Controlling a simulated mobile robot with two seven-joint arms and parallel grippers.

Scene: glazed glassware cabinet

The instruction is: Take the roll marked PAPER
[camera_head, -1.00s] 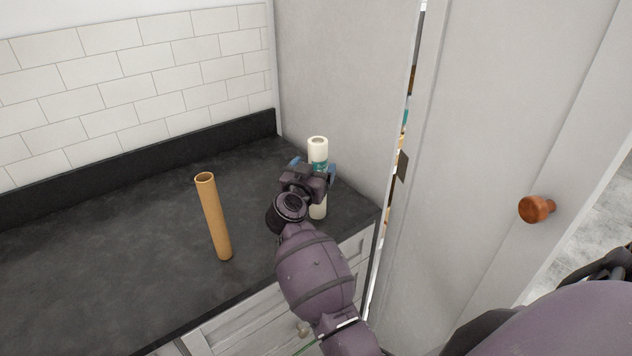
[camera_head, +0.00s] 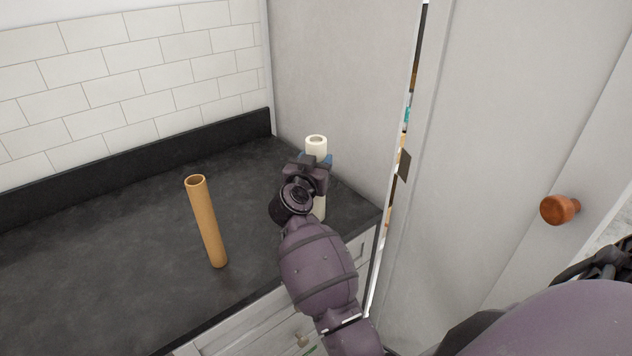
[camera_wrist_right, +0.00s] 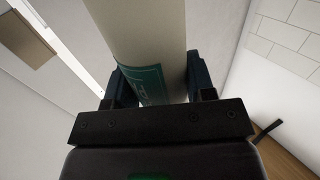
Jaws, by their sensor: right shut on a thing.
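A white roll (camera_head: 316,146) with a hollow top stands upright on the dark counter, close to the grey cabinet side. My right gripper (camera_head: 316,165) is shut on it, with its blue fingers on either side of the roll. In the right wrist view the roll (camera_wrist_right: 140,35) sits between the fingers (camera_wrist_right: 160,82), and part of a green label with small print shows; I cannot read it. My gripper and arm hide the roll's middle and part of its lower end. My left gripper is not in view.
A plain brown tube (camera_head: 207,225) stands upright on the counter (camera_head: 110,250), left of my right arm. A grey door with a round wooden knob (camera_head: 559,209) is at the right. A tiled wall (camera_head: 130,75) is behind. The counter's left side is clear.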

